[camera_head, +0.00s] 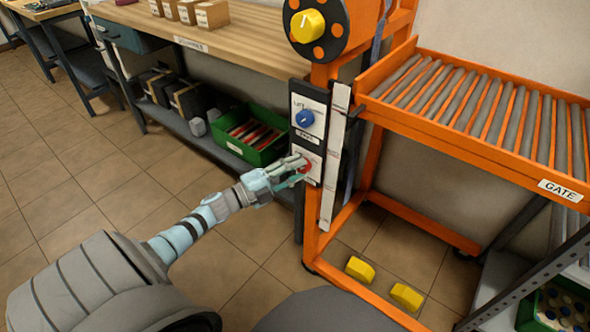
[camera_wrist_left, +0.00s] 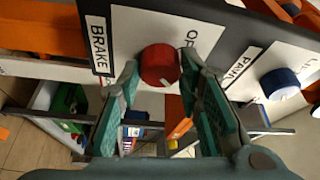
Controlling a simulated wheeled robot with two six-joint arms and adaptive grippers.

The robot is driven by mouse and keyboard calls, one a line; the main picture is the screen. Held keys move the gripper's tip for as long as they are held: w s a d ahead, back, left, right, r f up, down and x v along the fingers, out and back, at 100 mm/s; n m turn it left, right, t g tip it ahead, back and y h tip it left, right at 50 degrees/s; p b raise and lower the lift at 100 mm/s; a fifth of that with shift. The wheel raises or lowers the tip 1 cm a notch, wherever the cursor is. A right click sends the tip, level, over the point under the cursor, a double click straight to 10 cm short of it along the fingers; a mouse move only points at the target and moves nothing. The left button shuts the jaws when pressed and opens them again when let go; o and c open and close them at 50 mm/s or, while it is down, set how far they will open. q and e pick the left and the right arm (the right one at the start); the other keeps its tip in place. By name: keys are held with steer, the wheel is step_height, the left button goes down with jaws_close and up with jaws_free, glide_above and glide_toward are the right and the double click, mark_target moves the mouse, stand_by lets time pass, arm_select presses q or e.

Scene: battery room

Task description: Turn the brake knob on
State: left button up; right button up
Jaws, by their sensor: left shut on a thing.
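In the head view the red knob (camera_head: 309,164) shows low on the post's panel, partly hidden by my gripper. My left gripper (camera_head: 301,168) reaches it from the left. In the left wrist view the fingers of my left gripper (camera_wrist_left: 159,72) are on both sides of the knob, shut on it. A pale mark shows on the knob's lower edge. Lettering above it starts with "O", the rest cut off. My right gripper is not in view.
A blue knob (camera_head: 305,118) is just above the brake knob, on its own plate. A yellow knob (camera_head: 307,25) tops the orange post. The orange roller conveyor (camera_head: 470,105) stands right. A green crate (camera_head: 262,152) sits on the bench's lower shelf. Yellow blocks (camera_head: 360,268) lie below.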

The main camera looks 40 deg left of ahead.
arm_select(q)
steer(key=o, duration=1.1)
steer(key=shift+o, duration=0.2)
steer(key=v, duration=1.2)
